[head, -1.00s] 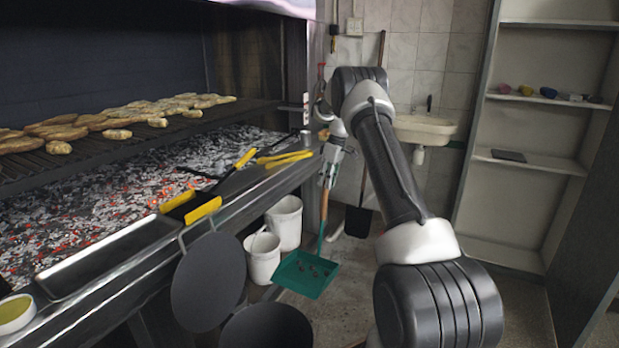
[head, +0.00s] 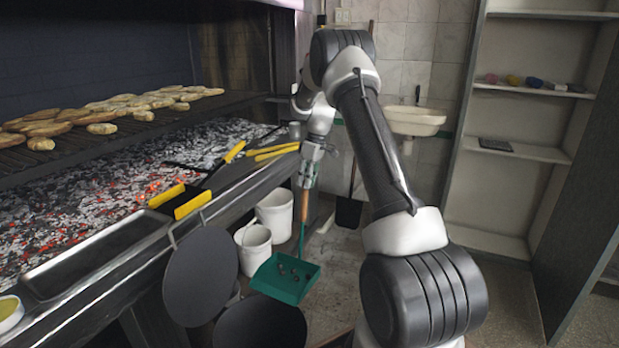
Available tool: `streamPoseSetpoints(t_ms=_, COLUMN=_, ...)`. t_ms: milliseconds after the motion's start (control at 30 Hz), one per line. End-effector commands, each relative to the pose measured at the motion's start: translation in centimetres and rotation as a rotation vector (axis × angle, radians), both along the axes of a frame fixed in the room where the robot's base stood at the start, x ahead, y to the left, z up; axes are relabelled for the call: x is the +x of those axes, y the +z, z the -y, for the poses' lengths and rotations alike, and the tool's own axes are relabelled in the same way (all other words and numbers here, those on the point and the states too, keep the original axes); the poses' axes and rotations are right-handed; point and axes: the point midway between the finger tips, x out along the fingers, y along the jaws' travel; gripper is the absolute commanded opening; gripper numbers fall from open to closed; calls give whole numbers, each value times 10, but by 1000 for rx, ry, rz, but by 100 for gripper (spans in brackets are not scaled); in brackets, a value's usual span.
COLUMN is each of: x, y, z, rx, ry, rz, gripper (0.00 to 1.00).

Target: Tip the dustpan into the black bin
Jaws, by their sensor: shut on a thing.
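A green dustpan (head: 272,283) with several small dark lumps in it hangs from its long handle, pan low and roughly level. My gripper (head: 306,184) is shut on the wooden upper part of the handle. A black round bin (head: 262,325) stands at the bottom of the head view, in front of the grill and partly cut off by the frame edge. The pan is above and behind the bin's far rim in the picture; I cannot tell how far apart they are.
Two white buckets (head: 254,248) (head: 276,215) stand behind the pan, beside the grill. The grill edge (head: 225,195) carries yellow-handled tools (head: 193,201) and a metal tray (head: 95,254). Glowing coals lie left. A black shovel (head: 348,212) leans near the sink (head: 415,120). Shelves stand right.

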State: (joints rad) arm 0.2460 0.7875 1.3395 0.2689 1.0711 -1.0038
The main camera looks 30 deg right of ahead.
Motion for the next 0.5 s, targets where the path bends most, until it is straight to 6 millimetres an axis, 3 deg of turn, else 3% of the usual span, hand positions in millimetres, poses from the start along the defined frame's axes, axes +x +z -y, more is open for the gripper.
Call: streamPoseSetpoints(t_ms=500, x=-28, y=-3, z=-39, rx=0, ry=2, rz=0, gripper=0)
